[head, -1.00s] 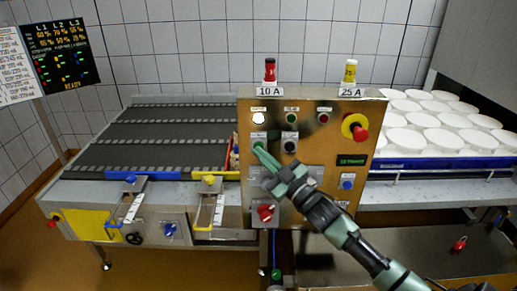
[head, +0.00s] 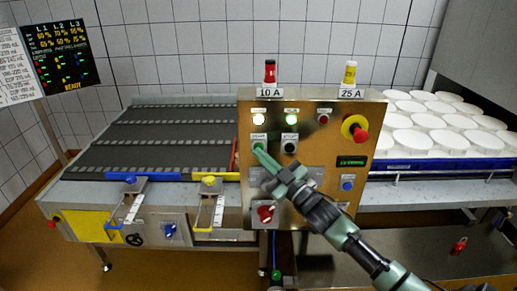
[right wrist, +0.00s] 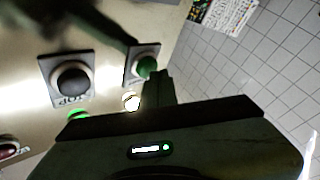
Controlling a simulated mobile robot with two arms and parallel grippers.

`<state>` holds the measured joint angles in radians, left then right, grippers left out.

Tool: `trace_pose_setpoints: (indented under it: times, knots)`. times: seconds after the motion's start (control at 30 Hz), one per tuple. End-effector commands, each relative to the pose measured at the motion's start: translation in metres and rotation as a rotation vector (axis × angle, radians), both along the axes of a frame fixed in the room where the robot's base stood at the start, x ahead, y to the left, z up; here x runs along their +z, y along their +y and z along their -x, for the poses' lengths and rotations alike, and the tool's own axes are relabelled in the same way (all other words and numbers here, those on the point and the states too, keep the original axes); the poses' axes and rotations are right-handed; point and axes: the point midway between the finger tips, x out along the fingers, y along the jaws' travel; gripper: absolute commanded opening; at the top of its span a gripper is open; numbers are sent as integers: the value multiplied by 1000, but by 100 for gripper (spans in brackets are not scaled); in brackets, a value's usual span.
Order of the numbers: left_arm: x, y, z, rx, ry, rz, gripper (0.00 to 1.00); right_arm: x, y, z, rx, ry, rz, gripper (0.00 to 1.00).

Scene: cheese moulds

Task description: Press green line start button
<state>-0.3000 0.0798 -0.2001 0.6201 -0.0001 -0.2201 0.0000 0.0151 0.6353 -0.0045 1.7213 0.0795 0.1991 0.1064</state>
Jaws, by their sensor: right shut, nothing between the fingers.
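The green start button (head: 258,140) is on the brass control panel (head: 330,215), at the left of the button row. My right gripper (head: 263,153) is shut and empty, with its tip at this button, partly covering it. In the right wrist view the closed fingertips (right wrist: 155,82) meet the edge of the green button (right wrist: 147,66) and appear to touch it. How far the button is pushed in cannot be told. Above the buttons, a green lamp (head: 291,121) and a white lamp (head: 259,119) are lit. My left gripper is not in view.
A black stop button (head: 290,147) is right beside the start button. A red emergency knob (head: 360,133) on yellow, a blue button (head: 347,185) and a red rotary switch (head: 265,214) are also on the panel. A conveyor (head: 160,135) lies left, white moulds (head: 447,137) right.

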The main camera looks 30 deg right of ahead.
Motion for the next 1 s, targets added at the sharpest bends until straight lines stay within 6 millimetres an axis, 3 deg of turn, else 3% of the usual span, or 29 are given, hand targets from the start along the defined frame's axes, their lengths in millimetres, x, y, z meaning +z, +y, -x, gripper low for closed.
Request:
trace_pose_setpoints:
  times: [0.57, 1.0]
  knots:
    - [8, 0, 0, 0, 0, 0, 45, 0, 7, 12, 0, 1, 0, 0]
    - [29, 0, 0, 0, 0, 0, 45, 1, 29, 47, 0, 2, -2, 0]
